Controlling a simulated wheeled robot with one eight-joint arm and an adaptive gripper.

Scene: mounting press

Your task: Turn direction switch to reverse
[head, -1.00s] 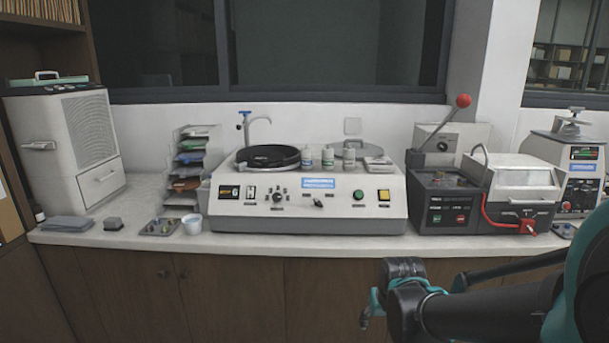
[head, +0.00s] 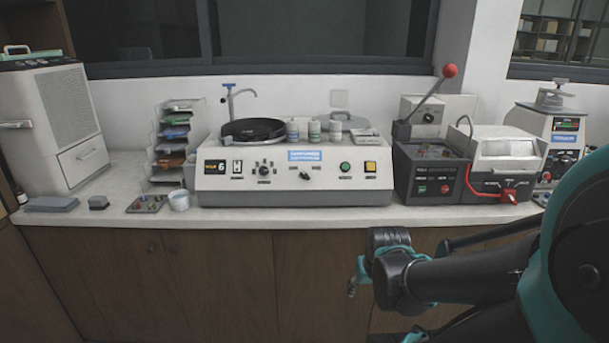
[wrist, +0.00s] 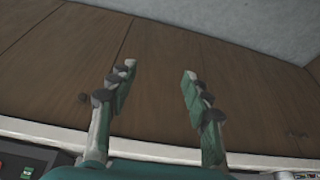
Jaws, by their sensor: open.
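A white-and-grey grinding machine (head: 215,186) stands mid-counter in the head view. Its front has a round dial (head: 263,170), a black lever-like knob (head: 304,175) near the middle, and green and yellow buttons at the right. The labels are too small to read, so I cannot tell which control is the direction switch or its setting. My gripper (head: 354,287) is below the counter edge, in front of the wooden cabinet doors and away from the machine. In the wrist view my gripper (wrist: 160,72) has its two green-and-grey fingers apart, with nothing between them.
Right of the machine is a press (head: 430,178) with a red-balled lever and a red handle. A small cup (head: 179,200) and a sample tray (head: 147,204) lie to its left. The counter's front edge (head: 230,216) runs between my gripper and the machine.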

